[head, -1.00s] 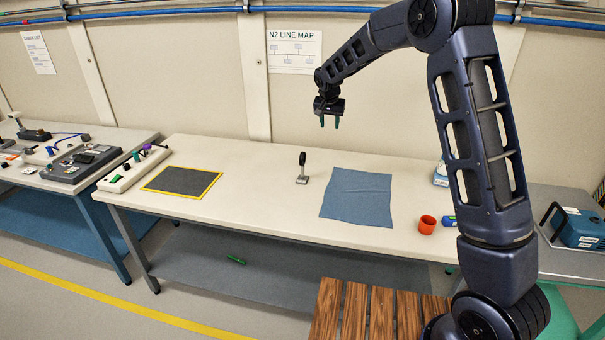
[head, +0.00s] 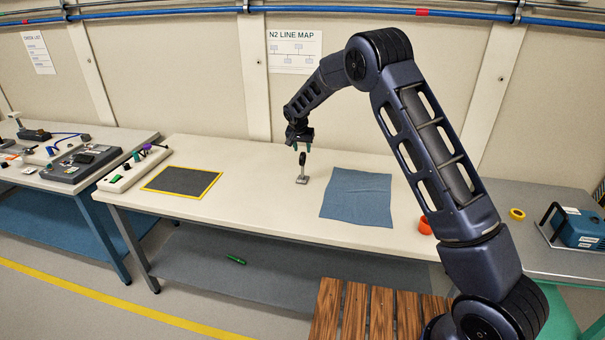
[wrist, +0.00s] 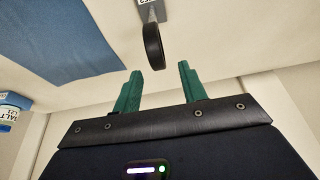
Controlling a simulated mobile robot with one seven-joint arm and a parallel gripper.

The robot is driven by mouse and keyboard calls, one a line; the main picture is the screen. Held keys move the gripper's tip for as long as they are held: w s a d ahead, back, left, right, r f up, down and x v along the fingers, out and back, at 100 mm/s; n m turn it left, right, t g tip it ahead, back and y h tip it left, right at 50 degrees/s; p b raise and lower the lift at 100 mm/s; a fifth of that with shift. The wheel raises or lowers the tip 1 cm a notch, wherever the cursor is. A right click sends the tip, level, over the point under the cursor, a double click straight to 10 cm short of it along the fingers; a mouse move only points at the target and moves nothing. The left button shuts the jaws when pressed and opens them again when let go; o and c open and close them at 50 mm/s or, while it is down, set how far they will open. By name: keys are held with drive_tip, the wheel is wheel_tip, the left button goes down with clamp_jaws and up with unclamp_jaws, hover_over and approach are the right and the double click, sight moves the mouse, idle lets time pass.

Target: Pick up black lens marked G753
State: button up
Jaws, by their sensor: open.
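The black lens (head: 302,159) stands upright on a small grey base (head: 302,179) on the white bench, left of the blue cloth. In the wrist view the lens (wrist: 153,46) is a dark round rim seen nearly edge-on, just beyond the fingertips. Its base (wrist: 147,4) is cut off at the top, and the marking cannot be read. My gripper (head: 302,148) is open and empty, close above the lens in the head view. In the wrist view the teal fingers of my gripper (wrist: 160,71) are apart, with the lens ahead of the gap between them.
The blue cloth (head: 357,197) lies right of the lens, and a yellow-edged dark mat (head: 182,182) lies left. An orange cup (head: 425,226) is partly behind my arm. A yellow ring (head: 517,214) lies farther right. The bench around the lens base is clear.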

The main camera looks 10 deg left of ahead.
sight(302, 153)
drive_tip(key=shift+s+x, duration=0.2)
drive_tip(key=shift+x, duration=1.15)
drive_tip(key=shift+s+x, duration=0.2)
drive_tip(key=shift+x, duration=1.15)
drive_tip(key=shift+f, duration=0.1)
clamp_jaws()
